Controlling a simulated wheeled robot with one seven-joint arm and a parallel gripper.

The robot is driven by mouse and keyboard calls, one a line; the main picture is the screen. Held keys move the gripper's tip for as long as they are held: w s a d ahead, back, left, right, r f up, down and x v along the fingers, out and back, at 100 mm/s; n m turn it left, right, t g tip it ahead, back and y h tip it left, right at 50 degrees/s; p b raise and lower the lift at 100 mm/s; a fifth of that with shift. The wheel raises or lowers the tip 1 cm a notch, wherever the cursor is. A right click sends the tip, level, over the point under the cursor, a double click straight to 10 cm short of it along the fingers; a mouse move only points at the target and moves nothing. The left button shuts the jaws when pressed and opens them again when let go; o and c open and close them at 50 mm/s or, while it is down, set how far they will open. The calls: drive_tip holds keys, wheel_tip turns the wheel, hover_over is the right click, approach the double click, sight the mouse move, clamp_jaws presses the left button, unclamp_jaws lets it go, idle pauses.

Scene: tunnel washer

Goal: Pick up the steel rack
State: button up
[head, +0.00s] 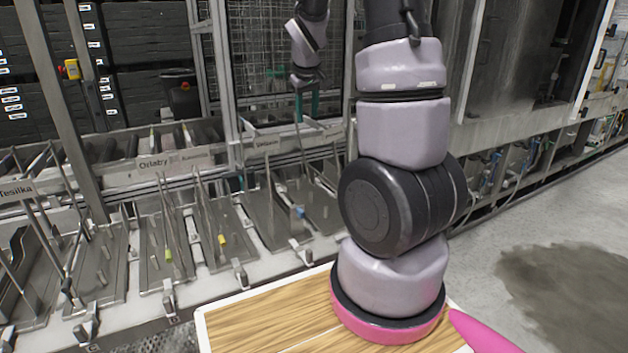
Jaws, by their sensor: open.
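Several steel racks stand in a row along the white ledge, each a grey plate with thin upright rods. I cannot tell which one the task names. My gripper (307,106) has teal fingers and hangs over the right part of the row, above the rack plates and apart from them. It is open, and I see nothing held in it. My arm hides the right end of the row.
Name signs such as Orlaby (153,162) stand behind the racks. Metal frame posts (220,75) and wire mesh rise behind. A wooden board (265,320) is in front. Grey floor (530,220) with a dark wet patch lies clear at right.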

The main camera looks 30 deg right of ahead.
sight(310, 124)
drive_tip(key=x, duration=0.5)
drive_tip(key=shift+s+d+f, duration=0.1)
drive_tip(key=shift+s+d, duration=0.05)
drive_tip(key=shift+d, duration=0.3)
clamp_jaws()
idle(1.0)
